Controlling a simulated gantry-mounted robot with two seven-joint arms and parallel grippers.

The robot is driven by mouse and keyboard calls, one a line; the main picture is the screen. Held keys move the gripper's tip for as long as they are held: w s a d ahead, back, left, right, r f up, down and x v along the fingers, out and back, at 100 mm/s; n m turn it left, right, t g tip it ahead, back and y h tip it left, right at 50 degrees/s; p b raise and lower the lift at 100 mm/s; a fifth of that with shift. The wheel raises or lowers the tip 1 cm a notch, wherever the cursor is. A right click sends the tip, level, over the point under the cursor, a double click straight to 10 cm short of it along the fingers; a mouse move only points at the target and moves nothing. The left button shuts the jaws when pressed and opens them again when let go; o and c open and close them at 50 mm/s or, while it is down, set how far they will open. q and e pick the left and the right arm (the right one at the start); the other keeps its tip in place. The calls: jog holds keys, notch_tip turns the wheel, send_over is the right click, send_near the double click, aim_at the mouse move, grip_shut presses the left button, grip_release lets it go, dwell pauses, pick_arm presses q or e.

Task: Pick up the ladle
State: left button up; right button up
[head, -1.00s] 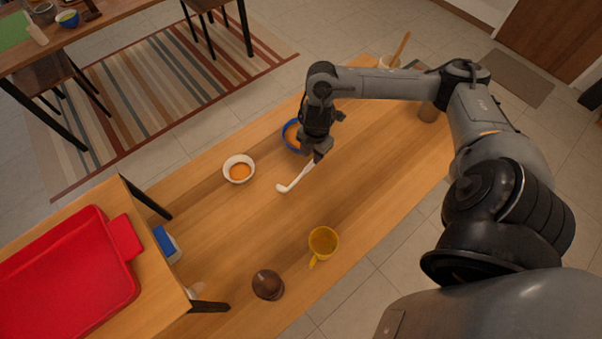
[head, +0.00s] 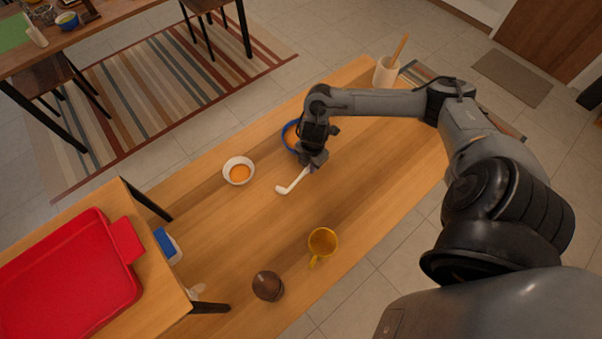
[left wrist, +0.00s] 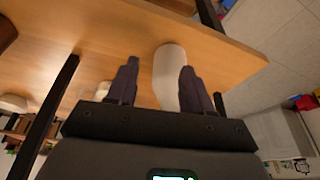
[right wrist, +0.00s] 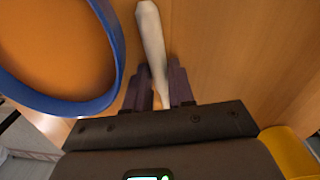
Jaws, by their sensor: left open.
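The white ladle (head: 284,189) lies on the wooden table, its bowl end pointing left and its handle running up toward my right gripper. My right gripper (head: 308,167) is low over the table at the handle end. In the right wrist view the pale ladle handle (right wrist: 151,40) passes between the close-set fingers (right wrist: 159,88), which appear shut on it. The ladle looks still at table level. My left gripper (left wrist: 158,82) shows only in its own wrist view. It is open, with a pale rounded object (left wrist: 169,62) showing between or beyond its fingers.
A white bowl (head: 226,166) with orange contents is left of the ladle. A utensil pot (head: 384,73) stands far right; a red tray (head: 75,265) lies left.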

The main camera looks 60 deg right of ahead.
pick_arm(q)
jog(key=shift+a, duration=0.1)
pick_arm(e)
grip_shut()
jog(key=shift+r, duration=0.2)
jog(key=shift+r, duration=0.55)
jog(key=r, duration=0.3)
jog(key=shift+s+b, duration=0.3)
jog(key=shift+b, duration=0.05)
pick_arm(q)
jog(key=shift+f+b, duration=0.35)
jog(key=shift+f, duration=0.35)
pick_arm(e)
jog(key=s+d+r, duration=0.1)
jog(key=s+r, duration=0.5)
jog(key=s, duration=0.5)
jog(key=shift+r, duration=0.25)
